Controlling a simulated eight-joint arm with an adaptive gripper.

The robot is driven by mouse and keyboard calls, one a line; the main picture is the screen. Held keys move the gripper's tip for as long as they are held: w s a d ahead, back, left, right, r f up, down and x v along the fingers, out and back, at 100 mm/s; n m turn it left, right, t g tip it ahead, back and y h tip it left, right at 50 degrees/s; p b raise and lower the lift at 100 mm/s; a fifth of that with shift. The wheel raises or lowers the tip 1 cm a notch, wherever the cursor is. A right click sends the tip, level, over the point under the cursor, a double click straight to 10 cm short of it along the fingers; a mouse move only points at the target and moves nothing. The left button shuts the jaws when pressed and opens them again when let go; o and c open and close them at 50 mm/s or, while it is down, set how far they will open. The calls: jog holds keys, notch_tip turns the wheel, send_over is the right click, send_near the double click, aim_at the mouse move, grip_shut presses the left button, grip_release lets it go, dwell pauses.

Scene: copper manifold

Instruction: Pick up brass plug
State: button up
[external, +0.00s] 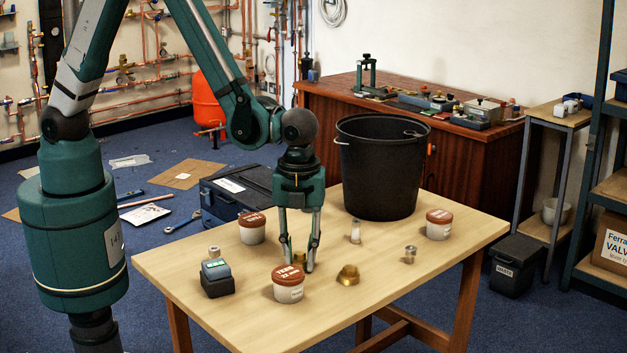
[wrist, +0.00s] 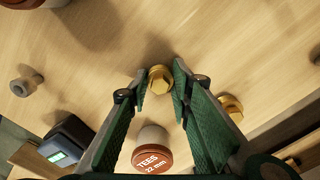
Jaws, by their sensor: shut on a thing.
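My gripper (external: 299,264) points down at the wooden table, behind the tub marked "TEES 22 mm" (external: 288,284). In the wrist view my gripper (wrist: 160,82) is shut on a brass plug (wrist: 160,79) with a hexagonal head, which sits between the two fingertips. In the external view this plug (external: 299,257) shows only as a small brass patch between the fingers. It is at or close to the table top; I cannot tell whether it touches. A second brass hexagonal piece (external: 348,275) lies on the table to the right; it also shows in the wrist view (wrist: 230,106).
A black bucket (external: 382,165) stands at the table's back. Other lidded tubs stand at left (external: 252,228) and right (external: 439,224). Small metal fittings lie at right (external: 355,232) (external: 410,254). A dark device (external: 216,279) sits front left. The table's right front (external: 430,285) is clear.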

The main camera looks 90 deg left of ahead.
jog(key=shift+r, duration=0.1)
jog(key=shift+r+p, duration=0.95)
jog(key=shift+r, duration=3.95)
notch_tip(320, 180, up, 18)
send_over(300, 253)
jog(key=w+a+r+n, duration=0.1)
jog(key=w+a+n, duration=0.7)
jog(key=a+n, duration=0.3)
jog(key=w+a+n+p, duration=0.1)
jog(key=w+a+n, duration=0.4)
jog(key=a+n, duration=0.8)
jog(key=w+a+n+p, duration=0.1)
jog(key=w+a+n, duration=0.4)
jog(key=a+n, duration=0.75)
notch_tip(300, 253, down, 18)
jog(key=shift+a, duration=0.45)
